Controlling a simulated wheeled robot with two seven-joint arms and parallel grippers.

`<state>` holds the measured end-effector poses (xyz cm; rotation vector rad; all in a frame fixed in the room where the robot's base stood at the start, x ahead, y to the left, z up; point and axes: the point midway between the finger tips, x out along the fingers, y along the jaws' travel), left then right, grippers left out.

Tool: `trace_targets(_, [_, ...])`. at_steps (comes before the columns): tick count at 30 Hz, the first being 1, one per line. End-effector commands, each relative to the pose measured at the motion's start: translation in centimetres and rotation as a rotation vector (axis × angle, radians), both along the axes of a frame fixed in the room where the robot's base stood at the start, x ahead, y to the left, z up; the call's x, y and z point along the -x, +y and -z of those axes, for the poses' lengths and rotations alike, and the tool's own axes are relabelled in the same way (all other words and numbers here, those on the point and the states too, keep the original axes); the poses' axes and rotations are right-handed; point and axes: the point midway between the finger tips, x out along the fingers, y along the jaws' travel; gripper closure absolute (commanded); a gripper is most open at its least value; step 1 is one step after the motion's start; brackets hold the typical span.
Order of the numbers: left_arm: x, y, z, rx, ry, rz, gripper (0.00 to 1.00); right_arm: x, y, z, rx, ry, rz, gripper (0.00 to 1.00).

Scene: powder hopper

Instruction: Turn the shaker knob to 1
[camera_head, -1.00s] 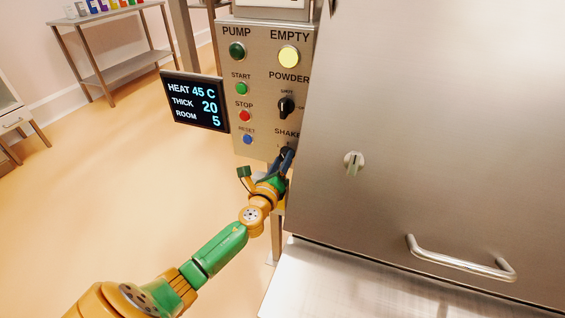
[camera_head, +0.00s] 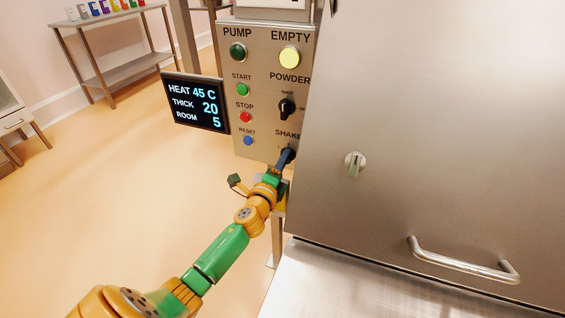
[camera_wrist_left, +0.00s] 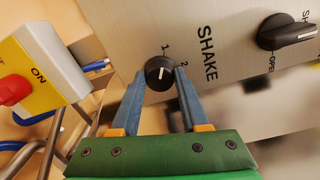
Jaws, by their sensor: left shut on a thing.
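The shaker knob (camera_wrist_left: 160,73) is round and black with a white line, on the steel panel beside the word SHAKE. The numbers 1 and 2 are printed by its rim. In the left wrist view its white line runs nearly straight up the picture, closer to the 1 than to the 2. My left gripper (camera_wrist_left: 160,80) is shut on the knob, one blue finger on each side. In the head view my left gripper (camera_head: 285,158) is at the panel's lower edge and mostly hides the knob. My right gripper is in neither view.
The black powder knob (camera_head: 286,107) sits above on the same panel, near the start, stop and reset buttons. A display (camera_head: 195,101) juts out left of the panel. The steel hopper front (camera_head: 430,130) stands close on the right. A yellow box with a red button (camera_wrist_left: 40,75) is left.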

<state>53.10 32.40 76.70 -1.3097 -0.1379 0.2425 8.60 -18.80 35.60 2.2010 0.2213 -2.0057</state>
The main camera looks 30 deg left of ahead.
Motion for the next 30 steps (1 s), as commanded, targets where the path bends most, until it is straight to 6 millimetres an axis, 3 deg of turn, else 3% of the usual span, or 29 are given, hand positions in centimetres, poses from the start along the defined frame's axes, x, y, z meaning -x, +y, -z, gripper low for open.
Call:
trace_targets(13, [0.0, 0.0, -0.1, 0.012, -0.005, 0.001, 1.0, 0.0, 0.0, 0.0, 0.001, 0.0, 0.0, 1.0])
trace_targets(14, [0.0, 0.0, -0.1, 0.012, -0.005, 0.001, 0.53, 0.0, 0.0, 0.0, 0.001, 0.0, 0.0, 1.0])
trace_targets(17, [0.0, 0.0, -0.1, 0.011, -0.005, 0.001, 0.26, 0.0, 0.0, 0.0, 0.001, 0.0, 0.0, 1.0])
trace_targets(26, [0.1, 0.0, 0.0, 0.011, -0.003, 0.001, 0.25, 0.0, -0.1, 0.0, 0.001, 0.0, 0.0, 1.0])
trace_targets(30, [1.8, -0.5, -0.1, 0.011, 0.0, 0.001, 0.25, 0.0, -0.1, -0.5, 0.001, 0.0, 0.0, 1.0])
